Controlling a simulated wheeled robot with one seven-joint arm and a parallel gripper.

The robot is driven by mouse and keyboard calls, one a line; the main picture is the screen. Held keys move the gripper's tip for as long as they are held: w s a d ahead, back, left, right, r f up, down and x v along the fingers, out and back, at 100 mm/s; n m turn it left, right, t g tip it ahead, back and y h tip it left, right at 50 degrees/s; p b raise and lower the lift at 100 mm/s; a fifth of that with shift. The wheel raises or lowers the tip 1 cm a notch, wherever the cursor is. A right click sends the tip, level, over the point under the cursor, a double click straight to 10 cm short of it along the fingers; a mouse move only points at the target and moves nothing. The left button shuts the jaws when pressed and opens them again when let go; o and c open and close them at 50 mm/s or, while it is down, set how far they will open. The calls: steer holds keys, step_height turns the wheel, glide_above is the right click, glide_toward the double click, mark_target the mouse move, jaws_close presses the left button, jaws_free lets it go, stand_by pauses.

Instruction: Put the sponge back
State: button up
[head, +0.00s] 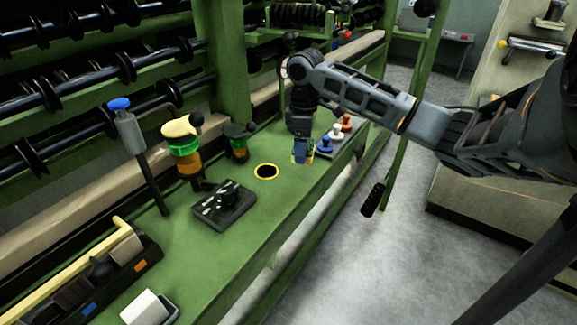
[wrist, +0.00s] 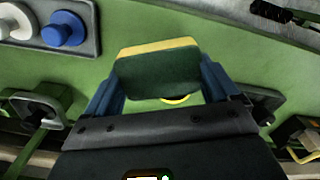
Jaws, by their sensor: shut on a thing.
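My gripper (head: 302,150) is shut on the sponge (wrist: 158,72), above the green bench. In the wrist view the sponge is a block with a yellow edge and a dark green face, held between my two blue fingers. In the head view my fingers hide most of it. A yellow ring with a dark middle (head: 267,171) lies on the bench, to the left of and nearer than my gripper. In the wrist view part of this ring (wrist: 175,100) shows just past the sponge, which hides the rest.
A grey tray (head: 327,155) with blue, white and orange knobbed pieces is right of my gripper. The bench front is mostly clear.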

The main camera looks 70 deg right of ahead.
mark_target(290, 177)
steer(key=w+a+f, duration=0.2)
steer(key=a, duration=0.1)
steer(key=shift+w+f, duration=0.25)
steer(key=shift+w, duration=0.15)
steer(key=shift+f, duration=2)
steer(key=shift+f, duration=0.15)
steer(key=o, duration=0.8)
steer(key=shift+c, duration=0.2)
step_height(290, 177, up, 12)
steer(key=shift+r, duration=0.2)
